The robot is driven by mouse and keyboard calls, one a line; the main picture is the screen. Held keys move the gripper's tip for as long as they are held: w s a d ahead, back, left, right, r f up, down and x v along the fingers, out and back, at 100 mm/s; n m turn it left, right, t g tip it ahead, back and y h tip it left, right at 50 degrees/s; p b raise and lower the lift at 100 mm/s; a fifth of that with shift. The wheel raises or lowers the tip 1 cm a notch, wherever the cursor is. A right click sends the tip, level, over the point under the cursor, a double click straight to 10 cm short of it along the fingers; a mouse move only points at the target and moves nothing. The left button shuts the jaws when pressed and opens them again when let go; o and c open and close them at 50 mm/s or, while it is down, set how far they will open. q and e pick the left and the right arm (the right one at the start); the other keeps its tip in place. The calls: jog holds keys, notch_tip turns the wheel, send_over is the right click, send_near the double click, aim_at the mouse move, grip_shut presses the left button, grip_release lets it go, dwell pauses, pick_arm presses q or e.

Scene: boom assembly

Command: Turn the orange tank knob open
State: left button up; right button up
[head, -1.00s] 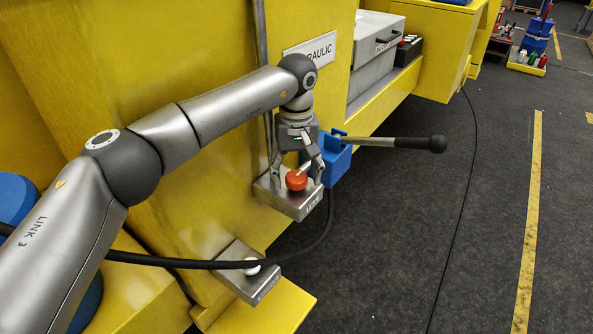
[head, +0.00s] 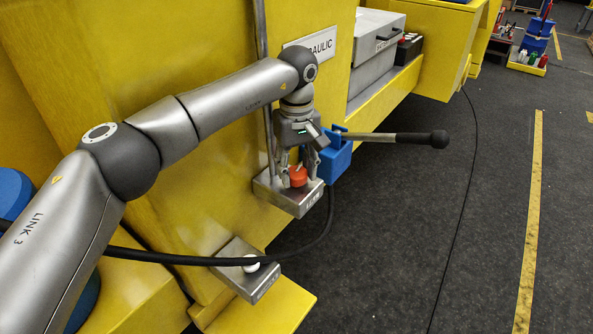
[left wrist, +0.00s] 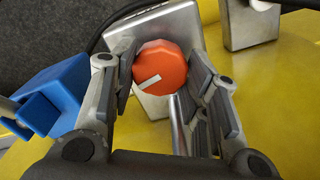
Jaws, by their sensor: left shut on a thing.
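The orange tank knob (head: 298,178) sits on a small grey metal block (head: 302,207) on the yellow machine's side. In the left wrist view the knob (left wrist: 160,66) is a faceted orange disc with a white bar mark, set slantwise. My left gripper (head: 298,172) points down over the knob, with one finger on each side. In the left wrist view the left gripper (left wrist: 162,80) is shut on the knob, which lies between its pads. My right gripper is not in view.
A blue block (head: 336,160) with a black-ended lever (head: 400,140) stands close right of my left gripper. A vertical metal pipe (head: 261,60) runs behind it. A black hose (head: 190,260) passes below, near a second block with a white knob (head: 250,263). The floor at right is open.

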aim_at(297, 171)
pick_arm(q)
jog(key=n+b, duration=0.1)
jog(key=n, duration=0.2)
jog(key=shift+n, duration=0.3)
jog(key=n+b, duration=0.1)
jog(key=n, duration=0.2)
jog(key=shift+n, duration=0.3)
jog(key=n, duration=0.3)
jog(key=shift+n+b, duration=0.75)
jog(key=shift+n, duration=1.75)
jog(key=o, duration=1.1)
jog(key=shift+c, duration=0.2)
jog(key=shift+r, duration=0.2)
notch_tip(297, 171, up, 12)
jog(key=shift+f, duration=0.15)
